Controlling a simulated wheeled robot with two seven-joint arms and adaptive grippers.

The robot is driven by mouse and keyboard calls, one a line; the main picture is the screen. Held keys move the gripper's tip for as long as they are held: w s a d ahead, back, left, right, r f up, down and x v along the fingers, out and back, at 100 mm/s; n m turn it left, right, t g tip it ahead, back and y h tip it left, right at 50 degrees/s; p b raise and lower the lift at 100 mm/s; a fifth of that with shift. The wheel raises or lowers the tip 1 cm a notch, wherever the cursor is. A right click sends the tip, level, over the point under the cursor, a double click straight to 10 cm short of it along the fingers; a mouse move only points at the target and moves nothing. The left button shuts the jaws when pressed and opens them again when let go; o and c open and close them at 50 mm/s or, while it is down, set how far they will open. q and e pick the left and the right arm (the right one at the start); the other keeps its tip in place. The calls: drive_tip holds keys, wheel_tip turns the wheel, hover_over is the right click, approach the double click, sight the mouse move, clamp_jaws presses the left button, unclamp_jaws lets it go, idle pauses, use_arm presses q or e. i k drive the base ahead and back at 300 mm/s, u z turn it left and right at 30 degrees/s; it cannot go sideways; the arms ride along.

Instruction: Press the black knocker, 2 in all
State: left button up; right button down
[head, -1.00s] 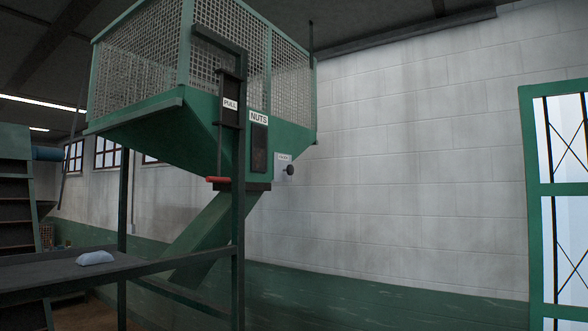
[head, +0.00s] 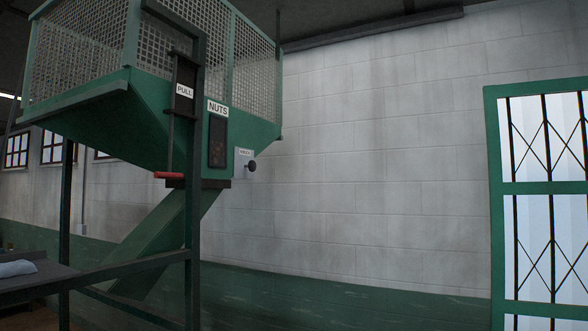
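The black knocker (head: 251,166) is a small round black knob on the right side of the green hopper (head: 150,120), just below a small white label (head: 244,152). Nothing touches it in the head view. Neither of my grippers shows in the head view.
A red handle (head: 168,175) sits under the PULL sign (head: 184,91), left of the NUTS sign (head: 218,108). A dark post (head: 192,250) and a table (head: 100,274) with a pale blue cloth-like item (head: 17,268) stand front left. A green barred gate (head: 493,200) is at right.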

sight(251, 165)
drive_tip(key=z, duration=0.3)
drive_tip(key=i, duration=1.75)
drive_tip(key=u, duration=1.1)
drive_tip(key=i, duration=0.5)
drive_tip(key=u, duration=0.5)
